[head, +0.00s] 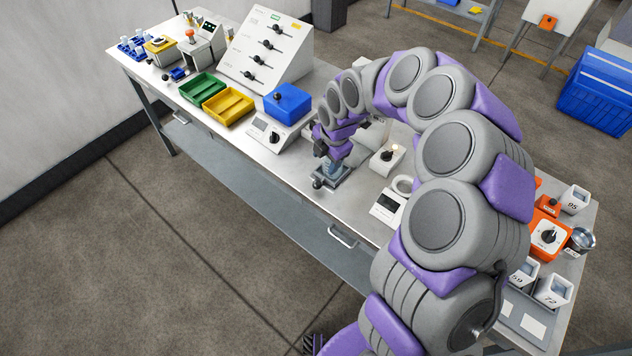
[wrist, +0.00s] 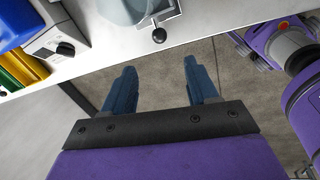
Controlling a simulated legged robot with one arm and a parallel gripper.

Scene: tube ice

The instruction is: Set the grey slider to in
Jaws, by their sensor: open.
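The grey slider (head: 340,178) sits at the front edge of the bench, below my wrist in the head view. Its dark ball knob (head: 317,184) points toward the front edge. In the wrist view the slider's grey body (wrist: 172,10) is at the top, cut off by the frame, and the knob (wrist: 158,35) sticks out near the bench edge. My gripper (wrist: 158,65) is open and empty, its two blue fingers apart. The knob appears between and beyond the fingertips, apart from them. In the head view my wrist partly covers the slider.
A white scale with a blue box (head: 289,103) stands left of the slider, with yellow (head: 228,104) and green (head: 202,87) bins beyond. A white knob box (head: 387,160) is close on the right. The floor in front of the bench (head: 180,240) is clear.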

